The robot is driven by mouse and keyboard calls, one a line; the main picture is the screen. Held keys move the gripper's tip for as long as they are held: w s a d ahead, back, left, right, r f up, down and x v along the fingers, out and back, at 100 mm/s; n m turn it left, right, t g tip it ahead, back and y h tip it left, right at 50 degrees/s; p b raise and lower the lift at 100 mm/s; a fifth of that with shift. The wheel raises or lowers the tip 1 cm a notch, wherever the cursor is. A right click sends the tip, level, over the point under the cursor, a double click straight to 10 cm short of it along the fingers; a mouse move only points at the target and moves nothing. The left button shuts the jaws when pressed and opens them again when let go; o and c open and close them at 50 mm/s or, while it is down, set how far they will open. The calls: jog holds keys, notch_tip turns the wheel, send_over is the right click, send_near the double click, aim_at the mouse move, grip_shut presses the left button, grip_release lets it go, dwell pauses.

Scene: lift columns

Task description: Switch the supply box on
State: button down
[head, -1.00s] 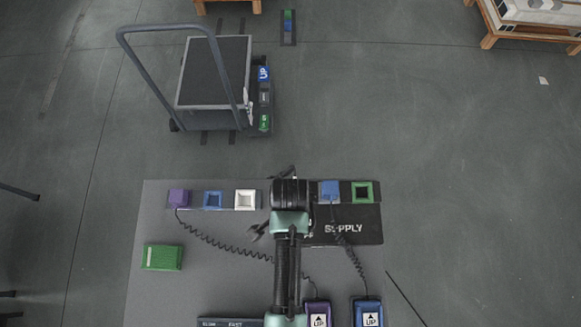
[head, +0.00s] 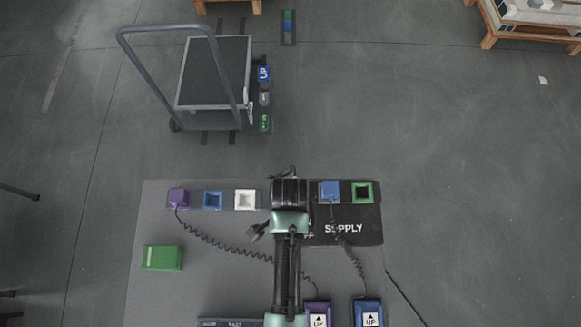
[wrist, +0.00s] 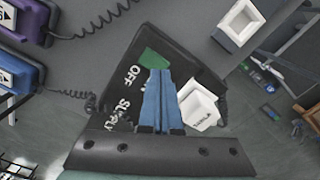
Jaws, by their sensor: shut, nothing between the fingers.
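The black supply box (head: 345,238) lies at the right of the grey panel, partly hidden by my arm in the head view. In the wrist view the supply box (wrist: 190,62) shows its OFF lettering, a partly covered second label and a green piece (wrist: 152,58). My gripper (wrist: 157,76) is shut and empty, its blue fingers over the box with their tips at the green piece's lower edge. I cannot tell whether they touch it. The fingers hide part of the switch area, so its position is unclear. In the head view the fingertips are hidden.
A white plug-like block (wrist: 200,108) sits close right of my fingers. A white socket (head: 245,199), a blue socket (head: 213,200) and a green socket (head: 362,192) line the panel's back edge. Coiled cords (head: 225,246) cross the panel. A cart (head: 214,72) stands beyond.

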jog(key=shift+f+b, duration=0.65)
jog(key=shift+f, duration=0.3)
dwell(0.6)
notch_tip(320, 180, up, 7)
jog(key=p, duration=0.7)
jog(key=shift+p, duration=0.35)
dwell(0.4)
